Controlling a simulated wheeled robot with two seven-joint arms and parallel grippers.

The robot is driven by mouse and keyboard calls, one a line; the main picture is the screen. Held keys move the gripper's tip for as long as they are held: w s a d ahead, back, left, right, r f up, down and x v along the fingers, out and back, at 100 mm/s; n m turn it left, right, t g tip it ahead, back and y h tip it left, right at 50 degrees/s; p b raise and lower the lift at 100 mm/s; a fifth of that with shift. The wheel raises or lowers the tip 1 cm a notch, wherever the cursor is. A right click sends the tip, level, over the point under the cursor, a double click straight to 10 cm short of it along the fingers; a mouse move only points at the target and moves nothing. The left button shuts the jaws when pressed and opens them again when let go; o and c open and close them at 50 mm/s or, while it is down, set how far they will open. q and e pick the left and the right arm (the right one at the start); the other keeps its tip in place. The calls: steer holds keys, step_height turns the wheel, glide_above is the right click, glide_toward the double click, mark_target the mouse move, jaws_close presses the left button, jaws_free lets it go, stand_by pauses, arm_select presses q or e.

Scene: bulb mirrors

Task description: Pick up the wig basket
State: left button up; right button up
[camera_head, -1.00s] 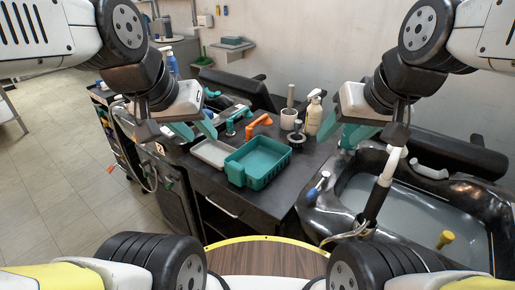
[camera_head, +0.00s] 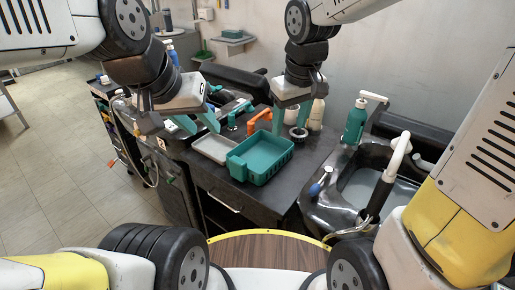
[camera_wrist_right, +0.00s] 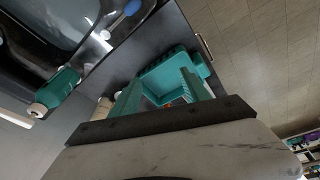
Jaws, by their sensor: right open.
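The wig basket, a teal open-topped tray (camera_head: 262,160), sits on the dark counter near its front edge. It looks empty. In the right wrist view the basket (camera_wrist_right: 165,75) lies ahead of the fingers. My right gripper (camera_head: 290,124) is open, with teal fingers pointing down, behind and above the basket's right back side. Its fingers (camera_wrist_right: 160,92) appear apart with nothing between them. My left gripper (camera_head: 200,127) is open and empty, to the left of the basket above the grey tray. Neither gripper appears to touch the basket.
A grey tray (camera_head: 212,148) lies left of the basket. An orange-handled tool (camera_head: 260,120) is behind it. A white bottle (camera_head: 316,114) and a white cup stand near my right gripper. A teal bottle (camera_head: 355,122) stands beside the black sink (camera_head: 318,206) at the right.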

mark_target(240, 170)
steer(key=w+a+f+n, duration=0.1)
steer(key=a+f, duration=0.2)
steer(key=a, duration=0.1)
steer(key=w+a+f+n+g, duration=0.1)
steer(key=a+f+n, duration=0.1)
steer(key=a+f, duration=0.2)
steer(key=w+a+f+n+g, duration=0.1)
steer(key=a+f, duration=0.3)
steer(key=a, duration=0.1)
steer(key=shift+w+f+n+h, duration=0.1)
steer(key=shift+w+n+h, duration=0.2)
steer(key=shift+h, duration=0.1)
steer(key=shift+a+f, duration=0.3)
step_height(240, 170, down, 8)
steer(key=shift+s+d+r, duration=0.1)
steer(key=shift+s, duration=0.05)
steer(key=shift+c, duration=0.2)
jaws_close()
